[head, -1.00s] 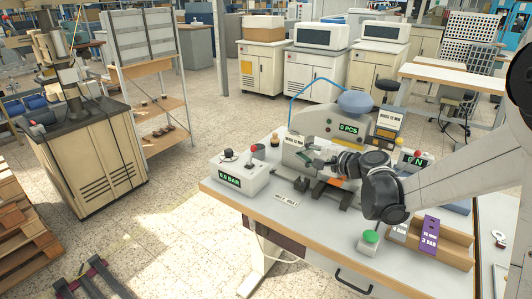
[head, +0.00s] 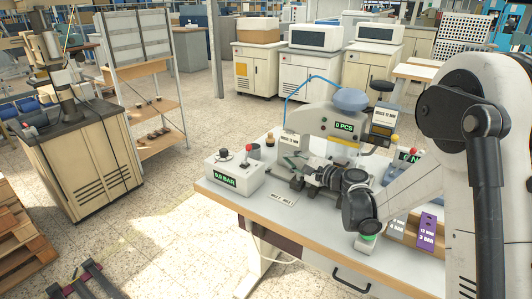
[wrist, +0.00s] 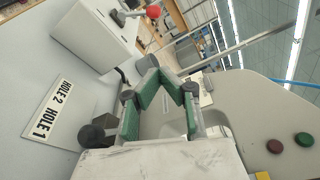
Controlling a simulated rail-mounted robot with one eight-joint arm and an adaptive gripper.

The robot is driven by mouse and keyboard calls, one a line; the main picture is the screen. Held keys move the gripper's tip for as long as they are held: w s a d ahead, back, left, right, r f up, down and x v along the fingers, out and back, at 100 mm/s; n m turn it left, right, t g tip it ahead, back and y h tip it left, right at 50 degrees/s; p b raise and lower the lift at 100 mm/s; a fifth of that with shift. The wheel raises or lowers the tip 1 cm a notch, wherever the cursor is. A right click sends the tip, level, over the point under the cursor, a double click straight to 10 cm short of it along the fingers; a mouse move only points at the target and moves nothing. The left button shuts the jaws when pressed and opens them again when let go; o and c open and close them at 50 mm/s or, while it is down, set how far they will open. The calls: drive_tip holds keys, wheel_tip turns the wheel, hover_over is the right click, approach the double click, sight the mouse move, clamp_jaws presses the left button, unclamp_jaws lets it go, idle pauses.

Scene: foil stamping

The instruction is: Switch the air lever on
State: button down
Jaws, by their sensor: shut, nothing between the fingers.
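The air lever (head: 249,149) has a red ball knob and stands on top of a pale control box (head: 247,184) at the table's left end. The box's green display seems to read 0.0 BAR. In the wrist view, the red knob (wrist: 153,12) and its metal stem show at the top, beyond the fingers. My gripper (head: 289,160) is to the right of the box, in front of the stamping press, apart from the lever. In the wrist view my gripper (wrist: 157,68) is shut and empty, its green-padded fingers angled together.
The stamping press (head: 318,121), with a 0 PCS display, stands just behind my gripper. A black knob (head: 224,153) sits on the box left of the lever. A HOLE 1/HOLE 2 label (head: 283,199) lies on the table. A green button (head: 366,240) is near the front edge.

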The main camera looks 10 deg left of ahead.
sight(247, 154)
drive_tip(key=w+a, duration=0.1)
drive_tip(key=a, duration=0.2)
drive_tip(key=w+a, duration=0.1)
drive_tip(key=a, duration=0.3)
drive_tip(key=w+a, duration=0.1)
drive_tip(key=a, duration=0.2)
drive_tip(key=shift+w+a+r, duration=0.15)
drive_tip(key=shift+w+a, duration=0.05)
drive_tip(key=shift+w, duration=0.05)
drive_tip(key=shift+s+a+r, duration=0.15)
drive_tip(key=shift+s+a, duration=0.05)
drive_tip(key=shift+a, duration=0.15)
drive_tip(key=shift+s+a+b, duration=0.1)
drive_tip(key=shift+s+b, duration=0.05)
drive_tip(key=shift+b, duration=0.25)
